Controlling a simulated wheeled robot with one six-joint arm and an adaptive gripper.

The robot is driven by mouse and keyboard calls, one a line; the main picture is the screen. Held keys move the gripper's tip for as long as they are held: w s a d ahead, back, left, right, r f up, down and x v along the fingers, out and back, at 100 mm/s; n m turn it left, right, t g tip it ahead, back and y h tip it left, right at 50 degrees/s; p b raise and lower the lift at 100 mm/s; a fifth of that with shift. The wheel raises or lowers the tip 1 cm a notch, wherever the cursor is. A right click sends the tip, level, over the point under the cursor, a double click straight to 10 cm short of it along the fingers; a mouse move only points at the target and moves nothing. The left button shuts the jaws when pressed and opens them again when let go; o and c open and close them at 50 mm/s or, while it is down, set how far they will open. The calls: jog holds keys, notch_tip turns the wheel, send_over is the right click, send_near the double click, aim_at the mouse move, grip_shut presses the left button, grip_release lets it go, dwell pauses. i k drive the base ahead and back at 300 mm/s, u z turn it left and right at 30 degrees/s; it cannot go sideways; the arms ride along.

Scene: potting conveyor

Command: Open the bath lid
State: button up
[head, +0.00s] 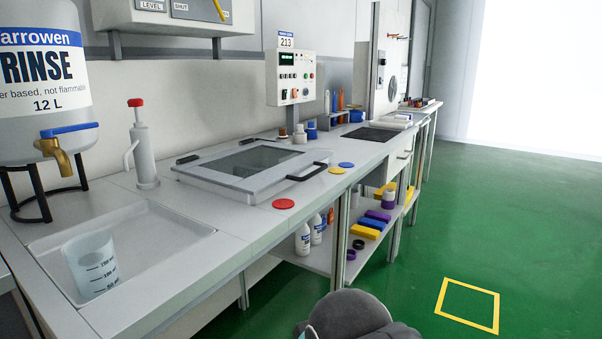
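The bath lid (211,174) is a pale grey framed lid with a dark glass window (250,160). It lies flat and looks shut on the bench top, in the middle of the head view. A black bar handle (308,172) is on its right front edge. Two dark fittings, probably hinges, sit along its far left edge. A rounded dark grey part of my own arm shows at the bottom edge of the view, well in front of the bench. My gripper's fingers are not in view.
Red (284,204), yellow (336,171) and blue (346,165) discs lie along the bench's front edge near the handle. A white pump bottle (145,160) and sink tray with beaker (91,264) stand left. A control box (291,78) stands behind. Green floor (510,220) is clear.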

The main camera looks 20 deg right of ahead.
aim_at(192, 166)
jog(key=u, duration=0.05)
jog(key=k, duration=1.1)
jog(key=z, duration=1)
jog(key=i, duration=1.1)
jog(key=u, duration=0.35)
